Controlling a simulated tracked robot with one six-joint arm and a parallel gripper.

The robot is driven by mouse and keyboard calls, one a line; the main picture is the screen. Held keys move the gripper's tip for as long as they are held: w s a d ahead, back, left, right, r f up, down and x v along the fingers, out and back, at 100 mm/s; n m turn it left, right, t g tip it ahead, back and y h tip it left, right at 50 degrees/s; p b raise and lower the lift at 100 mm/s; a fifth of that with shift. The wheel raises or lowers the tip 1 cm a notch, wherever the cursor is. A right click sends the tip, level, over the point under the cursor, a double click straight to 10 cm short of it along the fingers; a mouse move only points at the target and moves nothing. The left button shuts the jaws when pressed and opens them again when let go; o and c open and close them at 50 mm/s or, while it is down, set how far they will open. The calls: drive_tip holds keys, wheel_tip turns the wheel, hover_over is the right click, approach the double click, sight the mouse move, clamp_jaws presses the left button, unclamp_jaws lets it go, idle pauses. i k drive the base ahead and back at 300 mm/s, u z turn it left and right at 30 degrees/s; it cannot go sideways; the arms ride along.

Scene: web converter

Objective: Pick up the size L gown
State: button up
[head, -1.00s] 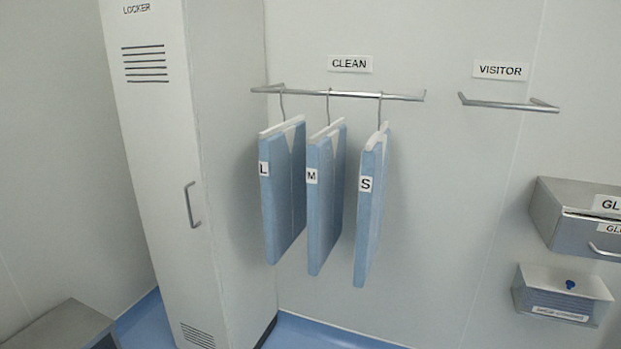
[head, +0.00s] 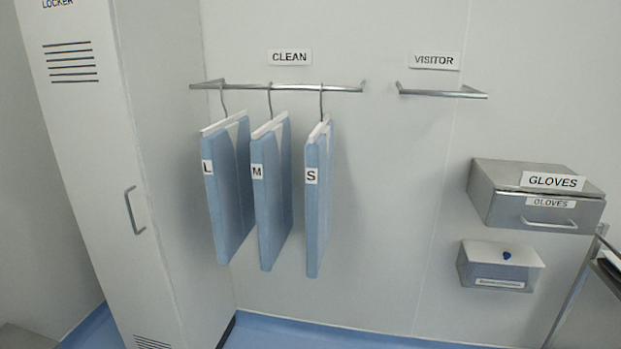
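The size L gown (head: 229,195) is a flat blue garment with a white top edge and an "L" tag. It hangs from a hook at the left end of the metal rail (head: 300,88) under the CLEAN sign. It is the closest gown to the locker. The M gown (head: 272,195) hangs just right of it, and the S gown (head: 318,200) is the rightmost. All three hang upright with narrow gaps between them. My gripper does not show in the head view.
A tall white locker (head: 85,190) stands left of the rail. An empty rail (head: 440,92) under the VISITOR sign is to the right. A metal GLOVES drawer box (head: 535,205) and a smaller box (head: 498,268) are mounted further right. The wall below the gowns is clear.

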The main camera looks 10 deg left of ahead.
sight(225, 145)
drive_tip(key=u, duration=0.25)
drive_tip(key=i, duration=2)
drive_tip(key=u, duration=0.8)
